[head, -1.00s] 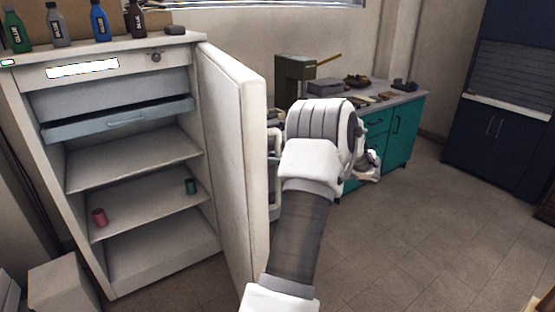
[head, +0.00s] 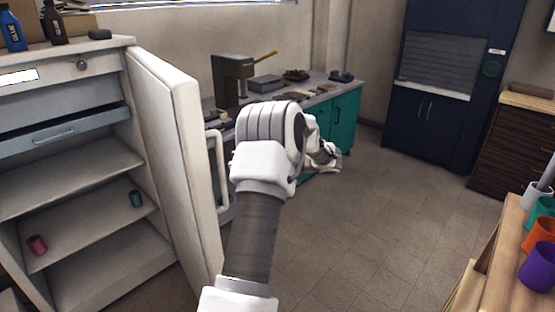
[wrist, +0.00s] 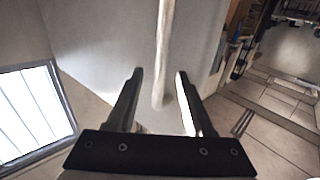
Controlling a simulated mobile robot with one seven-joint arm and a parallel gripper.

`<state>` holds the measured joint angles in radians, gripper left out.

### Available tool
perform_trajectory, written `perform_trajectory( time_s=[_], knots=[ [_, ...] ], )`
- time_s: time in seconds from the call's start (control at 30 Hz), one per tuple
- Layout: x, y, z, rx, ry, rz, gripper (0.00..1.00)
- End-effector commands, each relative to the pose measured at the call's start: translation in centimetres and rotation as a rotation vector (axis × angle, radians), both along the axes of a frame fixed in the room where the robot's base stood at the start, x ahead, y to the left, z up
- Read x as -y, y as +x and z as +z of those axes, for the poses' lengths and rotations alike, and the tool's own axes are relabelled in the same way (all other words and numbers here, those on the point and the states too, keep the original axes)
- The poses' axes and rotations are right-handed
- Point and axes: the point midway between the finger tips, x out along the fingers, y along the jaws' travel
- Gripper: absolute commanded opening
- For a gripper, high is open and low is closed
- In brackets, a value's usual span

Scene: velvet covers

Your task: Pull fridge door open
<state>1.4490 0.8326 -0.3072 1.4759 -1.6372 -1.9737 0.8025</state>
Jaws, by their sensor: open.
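The fridge door (head: 172,150) is the tall white panel at the left of the head view, standing wide open from the white cabinet (head: 15,208). Its pale handle (head: 222,172) is on the outer face, partly behind my arm. My gripper (head: 330,157) is to the right of the handle and apart from it, partly hidden by my own wrist. In the wrist view my gripper (wrist: 160,76) is open and empty. The handle (wrist: 164,45) shows as a pale bar lined up between the two fingers, with the door face (wrist: 100,40) behind it.
A teal workbench (head: 343,122) with tools stands behind my arm. A dark blue cabinet (head: 446,125) is at the back. A wooden table (head: 500,262) with several coloured cups is at the right. The tiled floor (head: 385,225) between them is clear.

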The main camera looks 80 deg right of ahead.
Motion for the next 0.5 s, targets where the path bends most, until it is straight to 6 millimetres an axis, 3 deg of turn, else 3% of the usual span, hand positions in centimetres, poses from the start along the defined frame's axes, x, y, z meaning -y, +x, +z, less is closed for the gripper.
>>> perform_trajectory(
  time_s=[0.13, 0.5],
  knots=[
    [1.0, -3.8, 0.0, 0.001, -0.001, -0.004, 0.52],
    [2.4, -9.2, 0.1, 0.002, -0.001, -0.002, 0.52]
  ],
)
